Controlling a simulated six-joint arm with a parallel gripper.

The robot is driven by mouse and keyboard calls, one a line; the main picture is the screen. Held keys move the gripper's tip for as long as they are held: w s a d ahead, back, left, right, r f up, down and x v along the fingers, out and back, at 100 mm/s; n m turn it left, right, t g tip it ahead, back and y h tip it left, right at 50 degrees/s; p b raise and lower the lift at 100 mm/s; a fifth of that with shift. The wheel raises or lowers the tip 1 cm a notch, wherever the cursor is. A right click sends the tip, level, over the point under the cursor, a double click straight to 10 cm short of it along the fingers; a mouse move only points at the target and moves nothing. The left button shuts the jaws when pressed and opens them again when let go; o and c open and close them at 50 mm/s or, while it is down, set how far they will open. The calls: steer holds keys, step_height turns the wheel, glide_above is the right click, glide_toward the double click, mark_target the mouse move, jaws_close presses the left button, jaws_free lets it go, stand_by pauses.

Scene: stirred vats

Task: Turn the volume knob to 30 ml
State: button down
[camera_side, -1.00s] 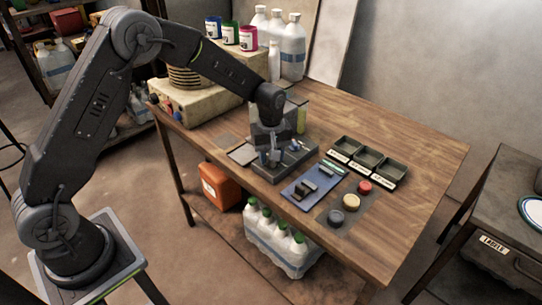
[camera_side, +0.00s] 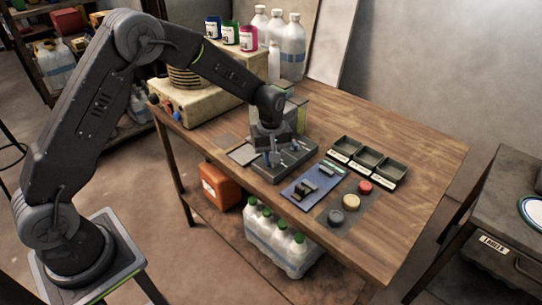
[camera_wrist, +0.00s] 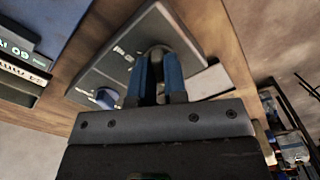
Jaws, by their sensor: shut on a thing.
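The grey control panel (camera_side: 300,158) sits on the wooden table under my gripper (camera_side: 272,158). In the wrist view the panel (camera_wrist: 125,62) carries pale markings too small and tilted to read. My gripper (camera_wrist: 158,62) has its two blue fingers shut on a dark round knob (camera_wrist: 157,47), and the fingers hide part of it. A second, blue knob (camera_wrist: 107,97) is on the panel, beside the fingers and apart from them. I cannot read what the gripped knob is set to.
A blue board (camera_side: 300,192) with dark blocks lies in front of the panel. Grey, yellow and red buttons (camera_side: 350,202) and several open dark bins (camera_side: 369,158) are to the right. A beige box (camera_side: 200,105) stands behind left. The table's right side is clear.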

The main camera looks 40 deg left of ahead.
steer(key=shift+m, duration=0.4)
steer(key=m, duration=1)
steer(key=shift+m, duration=0.4)
steer(key=m, duration=1.2)
steer(key=shift+m, duration=0.3)
steer(key=c, duration=1.2)
jaws_free()
steer(key=shift+o, duration=0.2)
step_height(320, 180, up, 14)
